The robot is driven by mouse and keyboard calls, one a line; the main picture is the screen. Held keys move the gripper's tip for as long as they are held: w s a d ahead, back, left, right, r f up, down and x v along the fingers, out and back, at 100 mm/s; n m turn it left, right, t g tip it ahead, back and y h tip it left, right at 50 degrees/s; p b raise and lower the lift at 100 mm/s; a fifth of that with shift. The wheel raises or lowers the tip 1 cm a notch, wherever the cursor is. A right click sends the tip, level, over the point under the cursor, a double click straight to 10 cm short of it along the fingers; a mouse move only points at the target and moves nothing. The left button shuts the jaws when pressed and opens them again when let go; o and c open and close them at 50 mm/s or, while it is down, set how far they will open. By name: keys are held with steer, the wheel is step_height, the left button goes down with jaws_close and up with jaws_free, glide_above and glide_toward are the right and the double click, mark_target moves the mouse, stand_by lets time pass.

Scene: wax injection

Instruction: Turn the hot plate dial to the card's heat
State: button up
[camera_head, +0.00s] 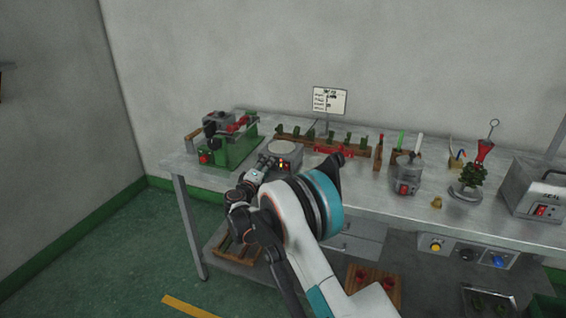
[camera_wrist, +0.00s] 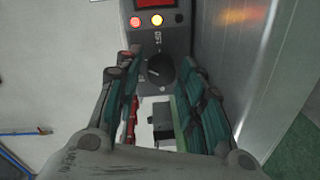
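The hot plate (camera_head: 285,153) is a grey round-topped unit on the bench, left of the middle in the head view. Its dial (camera_wrist: 159,69) is a dark round knob with a pale pointer line, seen in the wrist view below a lit orange lamp and a lit red lamp. My gripper (camera_wrist: 156,85) has its two fingers apart, one on each side of the dial, with no clear contact visible. In the head view my gripper (camera_head: 268,162) is at the hot plate's front left. The card (camera_head: 329,100) stands upright behind it; its writing is too small to read.
A green machine (camera_head: 225,148) stands left of the hot plate. A wooden rack (camera_head: 350,149) with green and red pieces lies behind.

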steer(key=n, duration=0.5)
steer(key=shift+f, duration=0.15)
steer(key=n, duration=0.6)
steer(key=shift+h, duration=0.4)
steer(key=n, duration=0.5)
steer(key=shift+f, duration=0.1)
steer(key=n, duration=0.5)
steer(key=shift+n, duration=0.4)
steer(key=shift+s+a+n, duration=0.15)
steer(key=shift+n, duration=0.25)
steer(key=p+v, duration=0.4)
steer(key=v, duration=1)
steer(key=s+d+r+m+g, duration=0.2)
steer(key=d+r+m, duration=0.4)
steer(key=d, duration=0.6)
steer(key=s+d+r+m+g, duration=0.2)
steer(key=d+r+m+g, duration=0.2)
steer(key=d+r+m, duration=0.3)
steer(key=shift+s+d+r+h, duration=0.2)
steer(key=shift+d+r+h, duration=0.2)
steer(key=shift+d+r, duration=2.2)
